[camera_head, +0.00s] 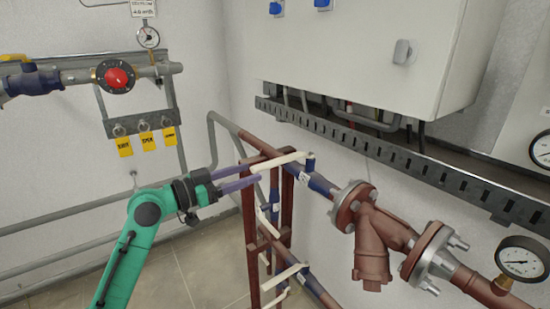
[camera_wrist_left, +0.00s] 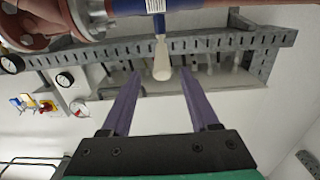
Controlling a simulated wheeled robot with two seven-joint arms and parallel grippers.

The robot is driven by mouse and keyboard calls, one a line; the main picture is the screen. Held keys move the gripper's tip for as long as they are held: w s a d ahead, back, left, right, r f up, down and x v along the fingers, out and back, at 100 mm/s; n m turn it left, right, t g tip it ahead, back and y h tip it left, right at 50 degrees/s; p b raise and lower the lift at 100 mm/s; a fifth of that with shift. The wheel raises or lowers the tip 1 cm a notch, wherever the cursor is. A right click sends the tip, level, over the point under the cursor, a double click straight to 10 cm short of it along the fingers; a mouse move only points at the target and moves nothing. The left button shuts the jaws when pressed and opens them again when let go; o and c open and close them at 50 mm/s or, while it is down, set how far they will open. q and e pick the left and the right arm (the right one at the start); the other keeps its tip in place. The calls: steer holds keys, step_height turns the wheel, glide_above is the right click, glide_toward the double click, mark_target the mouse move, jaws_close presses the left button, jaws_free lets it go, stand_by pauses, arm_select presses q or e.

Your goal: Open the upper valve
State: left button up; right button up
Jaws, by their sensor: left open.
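The upper valve has a blue body (camera_head: 320,186) on the brown upper pipe and a cream lever handle (camera_head: 282,161) that reaches left from its stem. In the left wrist view the handle (camera_wrist_left: 161,62) points toward me, and the blue valve body (camera_wrist_left: 155,6) is at the top edge. My left gripper (camera_head: 254,174) is open, with its purple fingers at the free end of the handle. In the left wrist view the handle's end lies between the fingertips (camera_wrist_left: 161,72), with a gap on each side. My right gripper is not in view.
A brown frame (camera_head: 250,225) stands just beside the fingers. A lower valve with a cream handle (camera_head: 284,276) sits beneath. A flanged brown strainer (camera_head: 372,245) and a gauge (camera_head: 522,258) are at right. A grey cable tray (camera_head: 375,150) runs behind.

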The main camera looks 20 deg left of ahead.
mark_target(272, 161)
arm_select(q)
steer(key=p+x, duration=0.3)
steer(key=x, duration=0.5)
steer(key=shift+w+r, duration=0.1)
steer(key=shift+w, duration=0.2)
steer(key=shift+w+d, duration=0.35)
steer(key=shift+d, duration=0.05)
steer(key=shift+f, duration=0.2)
jaws_close()
steer(key=shift+a, duration=0.1)
